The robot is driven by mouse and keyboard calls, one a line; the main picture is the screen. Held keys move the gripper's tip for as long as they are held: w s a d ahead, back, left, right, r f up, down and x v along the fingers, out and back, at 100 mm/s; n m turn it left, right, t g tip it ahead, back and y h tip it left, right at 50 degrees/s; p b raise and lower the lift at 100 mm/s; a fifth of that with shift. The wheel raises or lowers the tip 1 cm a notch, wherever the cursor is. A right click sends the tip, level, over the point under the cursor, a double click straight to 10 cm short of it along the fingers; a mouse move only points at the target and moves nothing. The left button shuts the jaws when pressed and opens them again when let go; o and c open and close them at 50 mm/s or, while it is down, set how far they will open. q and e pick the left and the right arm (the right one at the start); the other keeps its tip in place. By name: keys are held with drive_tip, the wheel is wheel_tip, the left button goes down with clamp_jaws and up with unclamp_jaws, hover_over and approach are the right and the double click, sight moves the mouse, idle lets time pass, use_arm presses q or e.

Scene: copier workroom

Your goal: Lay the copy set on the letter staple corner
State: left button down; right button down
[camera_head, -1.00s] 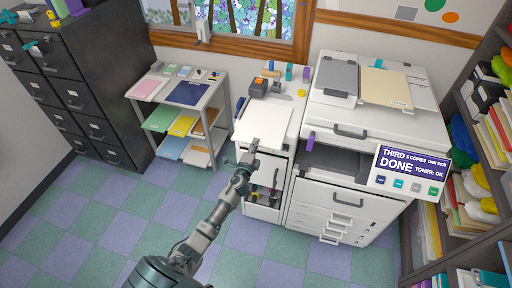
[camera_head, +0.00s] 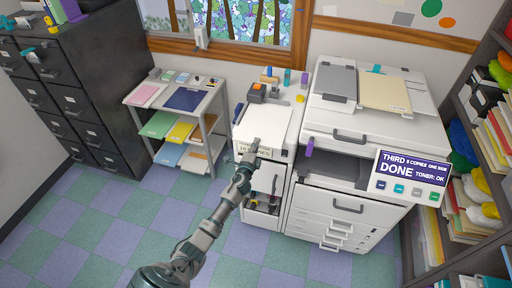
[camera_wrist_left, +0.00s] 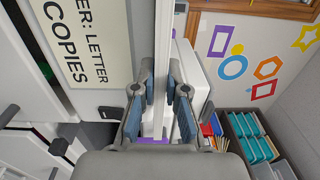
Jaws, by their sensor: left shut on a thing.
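The copy set (camera_head: 266,120), a flat white stack of paper, is over the top of the white cabinet left of the copier. My left gripper (camera_head: 256,146) is shut on its near edge. In the left wrist view the copy set shows edge-on as a thin white strip (camera_wrist_left: 161,60) between the two fingers (camera_wrist_left: 159,100). A black and orange device (camera_head: 257,92), perhaps a stapler, stands just behind the paper. The staple corner itself cannot be made out; the paper may cover it. I cannot tell whether the paper touches the cabinet top. My right gripper is not in view.
A label reading "letter" and "copies" (camera_head: 255,153) is on the cabinet front. The copier (camera_head: 345,210) stands close on the right, its display reading "done". A paper cart (camera_head: 211,103) stands to the left. Small desk items (camera_head: 287,78) line the cabinet's back.

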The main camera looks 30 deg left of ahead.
use_arm(q)
drive_tip(key=shift+a, duration=0.1)
drive_tip(key=c, duration=1.1)
unclamp_jaws()
drive_tip(key=shift+c, duration=0.2)
drive_tip(key=v, duration=1.2)
drive_tip(key=s+d+f+n+g+h, duration=0.1)
drive_tip(key=s+f+n+g, duration=0.3)
drive_tip(key=f, duration=0.8)
drive_tip(key=s+d+f+g, duration=0.2)
drive_tip(key=s+f, duration=0.4)
drive_tip(key=f, duration=0.7)
drive_tip(key=s+d+f+n+g+h, duration=0.1)
drive_tip(key=s+f+n+g, duration=0.3)
drive_tip(key=f, duration=0.8)
drive_tip(key=s+d+f+n+g, duration=0.1)
drive_tip(key=s+f, duration=0.5)
drive_tip(key=s, duration=0.7)
drive_tip(key=s+d+f+n+g+h, duration=0.1)
drive_tip(key=s+d+f, duration=0.4)
drive_tip(key=s, duration=0.7)
drive_tip(key=s+d+f+n+g+h, duration=0.1)
drive_tip(key=s+d+f+n+g, duration=0.2)
drive_tip(key=s+f, duration=0.5)
drive_tip(key=s+g, duration=0.1)
drive_tip(key=s, duration=0.4)
drive_tip(key=shift+s+f+g, duration=0.15)
drive_tip(key=shift+s+g, duration=0.2)
drive_tip(key=shift+g, duration=0.05)
